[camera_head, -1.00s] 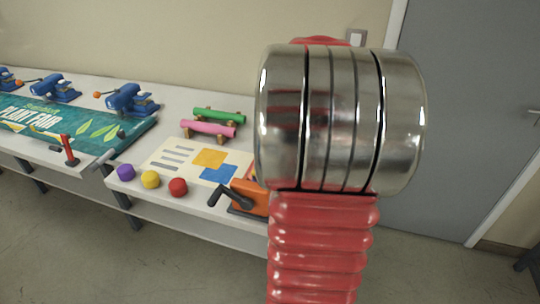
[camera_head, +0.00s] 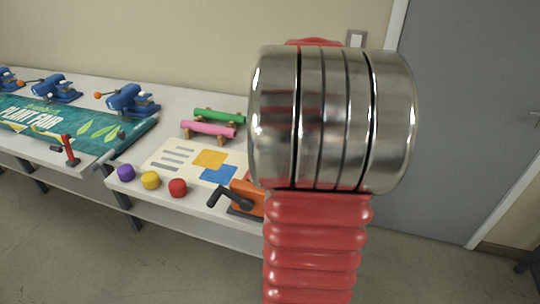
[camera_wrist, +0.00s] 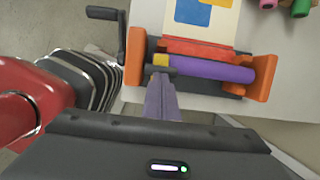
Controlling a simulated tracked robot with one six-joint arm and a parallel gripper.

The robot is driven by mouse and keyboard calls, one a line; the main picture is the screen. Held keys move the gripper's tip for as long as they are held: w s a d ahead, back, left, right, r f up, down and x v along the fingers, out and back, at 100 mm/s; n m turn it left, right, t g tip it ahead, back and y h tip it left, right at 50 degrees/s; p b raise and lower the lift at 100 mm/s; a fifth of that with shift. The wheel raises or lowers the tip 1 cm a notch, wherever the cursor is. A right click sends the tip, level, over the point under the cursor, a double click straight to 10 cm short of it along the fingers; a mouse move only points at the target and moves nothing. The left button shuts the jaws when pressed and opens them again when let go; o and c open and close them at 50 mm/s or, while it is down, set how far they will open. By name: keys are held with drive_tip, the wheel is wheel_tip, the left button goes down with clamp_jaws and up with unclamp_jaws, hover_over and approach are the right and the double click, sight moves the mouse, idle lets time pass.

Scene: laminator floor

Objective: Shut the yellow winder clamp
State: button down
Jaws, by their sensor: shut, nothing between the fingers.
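The winder is an orange machine (camera_head: 245,199) with a black crank, at the front of the table, partly hidden behind my arm in the head view. In the wrist view the winder (camera_wrist: 262,78) has a purple roll (camera_wrist: 212,70). A small yellow piece (camera_wrist: 161,60), apparently the yellow clamp, sits at the roll's left end, with a dark bar just below it. I cannot tell whether the clamp is open or shut. My gripper (camera_wrist: 162,82) is shut and empty, its tips close to the dark bar; contact cannot be told. The head view hides my gripper.
A printed sheet (camera_head: 195,160) lies behind the winder. Purple, yellow and red knobs (camera_head: 151,180) line the table's front edge. Pink and green rolls (camera_head: 207,129) lie farther back. Blue machines and a Plant Fair banner (camera_head: 90,129) are at the left. A grey door (camera_head: 460,120) is at right.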

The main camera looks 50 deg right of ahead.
drive_tip(key=shift+s+d+r, duration=0.15)
drive_tip(key=shift+s+r, duration=0.15)
drive_tip(key=shift+s, duration=0.1)
drive_tip(key=v, duration=1.2)
drive_tip(key=shift+s, duration=0.4)
drive_tip(key=shift+d+f, duration=0.1)
drive_tip(key=w+a+f+n+h, duration=0.1)
drive_tip(key=w+a+n, duration=0.1)
drive_tip(key=a+n, duration=0.65)
drive_tip(key=w+a+n, duration=0.3)
drive_tip(key=a+n, duration=0.3)
drive_tip(key=a, duration=0.6)
drive_tip(key=s+a+f+n+t, duration=0.1)
drive_tip(key=s+a+f+n, duration=0.2)
drive_tip(key=a+n, duration=0.5)
drive_tip(key=s+a+f+n+t, duration=0.1)
drive_tip(key=s+a+f+n, duration=0.1)
drive_tip(key=a+n, duration=0.7)
drive_tip(key=shift+s+f, duration=0.4)
drive_tip(key=shift+f, duration=0.5)
